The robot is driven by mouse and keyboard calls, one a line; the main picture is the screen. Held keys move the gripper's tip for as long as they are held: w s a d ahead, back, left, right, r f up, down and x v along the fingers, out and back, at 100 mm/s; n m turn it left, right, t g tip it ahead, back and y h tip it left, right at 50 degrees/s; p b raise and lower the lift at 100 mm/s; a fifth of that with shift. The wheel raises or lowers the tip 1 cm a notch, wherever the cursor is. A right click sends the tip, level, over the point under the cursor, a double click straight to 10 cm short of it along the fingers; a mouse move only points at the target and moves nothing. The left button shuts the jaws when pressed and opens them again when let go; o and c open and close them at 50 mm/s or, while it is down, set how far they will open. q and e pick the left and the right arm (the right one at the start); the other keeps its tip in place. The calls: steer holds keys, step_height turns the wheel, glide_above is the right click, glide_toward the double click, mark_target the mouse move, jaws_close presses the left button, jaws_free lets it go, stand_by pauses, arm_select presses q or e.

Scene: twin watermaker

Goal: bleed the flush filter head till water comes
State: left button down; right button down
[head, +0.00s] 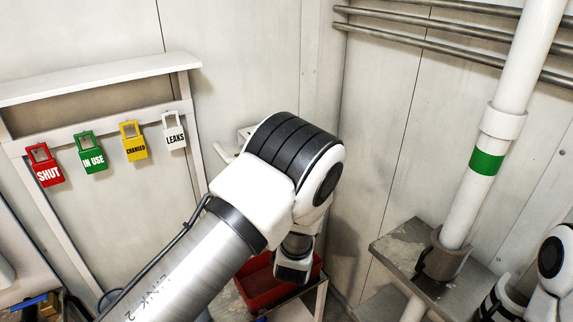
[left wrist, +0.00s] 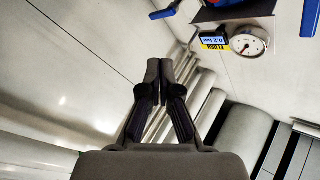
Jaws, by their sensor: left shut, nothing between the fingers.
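In the left wrist view my left gripper (left wrist: 160,68) has its dark fingers together with nothing between them. A yellow and blue label reading FLUSH (left wrist: 215,39) and a round white-faced gauge (left wrist: 249,41) are at the upper right, apart from the fingers. Blue handle-like parts (left wrist: 308,18) show near the gauge, cut by the picture's edge. I cannot make out the filter head's bleed part or any water. In the head view my left arm fills the middle and I cannot make out its fingers. My right gripper is not in view.
Red SHUT (head: 45,166), green IN USE (head: 90,153), yellow CHANGED (head: 134,141) and white LEAKS (head: 174,131) tags hang on a rail at left. A red bin (head: 262,296) is behind my left arm. A white pipe with a green band (head: 487,161) stands right.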

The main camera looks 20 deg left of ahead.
arm_select(q)
steer(key=w+a+b, duration=0.1)
steer(key=w+a, duration=0.4)
steer(key=a, duration=0.2)
steer(key=shift+w+b, duration=0.25)
steer(key=shift+b, duration=0.15)
stand_by(1.2)
steer(key=shift+w+a+b, duration=0.2)
steer(key=shift+a+b, duration=0.1)
